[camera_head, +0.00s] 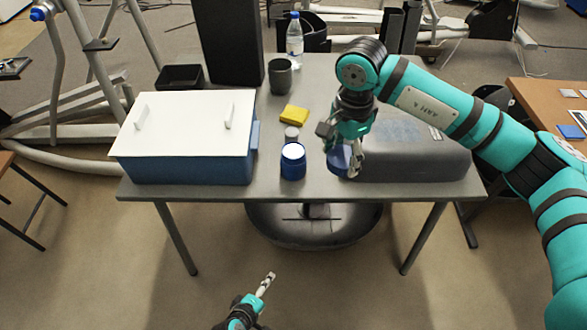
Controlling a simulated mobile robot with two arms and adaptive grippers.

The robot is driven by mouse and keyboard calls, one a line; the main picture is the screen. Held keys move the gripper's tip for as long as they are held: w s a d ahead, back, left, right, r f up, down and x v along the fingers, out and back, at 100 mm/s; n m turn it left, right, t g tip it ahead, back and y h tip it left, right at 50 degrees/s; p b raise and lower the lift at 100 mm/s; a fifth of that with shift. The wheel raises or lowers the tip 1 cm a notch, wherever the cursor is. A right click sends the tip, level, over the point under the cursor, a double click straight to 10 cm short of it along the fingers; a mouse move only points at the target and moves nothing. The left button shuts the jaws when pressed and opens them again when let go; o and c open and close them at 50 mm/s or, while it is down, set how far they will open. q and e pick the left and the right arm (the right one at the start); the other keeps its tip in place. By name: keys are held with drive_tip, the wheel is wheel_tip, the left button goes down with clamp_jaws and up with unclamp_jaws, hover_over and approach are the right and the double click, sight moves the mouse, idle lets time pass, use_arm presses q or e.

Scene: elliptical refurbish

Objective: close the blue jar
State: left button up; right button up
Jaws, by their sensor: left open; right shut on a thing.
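The blue jar (293,168) stands upright near the front edge of the grey table (222,193), and its round top shows white. My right gripper (352,170) is just right of the jar, apart from it. It is shut on a blue round piece (338,159) that looks like the jar's lid, held tilted by the front of the table. The fingers partly hide this piece. My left gripper (266,284) is low in front of the table, well away from the jar. It is open and empty.
A blue box with a white lid (190,115) stands left of the jar. A small grey cylinder (291,133), a yellow block (294,114), a dark cup (280,76) and a bottle (294,45) are behind it. A grey rounded case (420,160) lies right.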

use_arm(q)
drive_tip(key=w+d+r+n+t, duration=0.2)
drive_tip(key=w+d+r+n, duration=0.15)
drive_tip(key=w+r, duration=0.25)
use_arm(e)
drive_tip(key=w+a+f+m, duration=0.1)
drive_tip(key=w+a+m, duration=0.2)
use_arm(q)
drive_tip(key=n+t+b, duration=0.4)
drive_tip(key=n+t, duration=0.3)
drive_tip(key=n, duration=1.1)
approach(289, 164)
use_arm(e)
drive_tip(key=m, duration=1.4)
approach(291, 151)
drive_tip(key=shift+d+f, duration=0.15)
drive_tip(key=shift+d, duration=0.1)
use_arm(q)
drive_tip(key=shift+w+a+f+h, duration=0.15)
drive_tip(key=shift+w+h, duration=0.15)
drive_tip(key=shift+w, duration=0.15)
drive_tip(key=x, duration=1.2)
drive_tip(key=c, duration=1.7)
drive_tip(key=shift+o, duration=0.2)
use_arm(e)
drive_tip(key=shift+a+f, duration=0.15)
drive_tip(key=shift+f, duration=1.1)
drive_tip(key=shift+a+f, duration=0.1)
drive_tip(key=shift+f, duration=1.15)
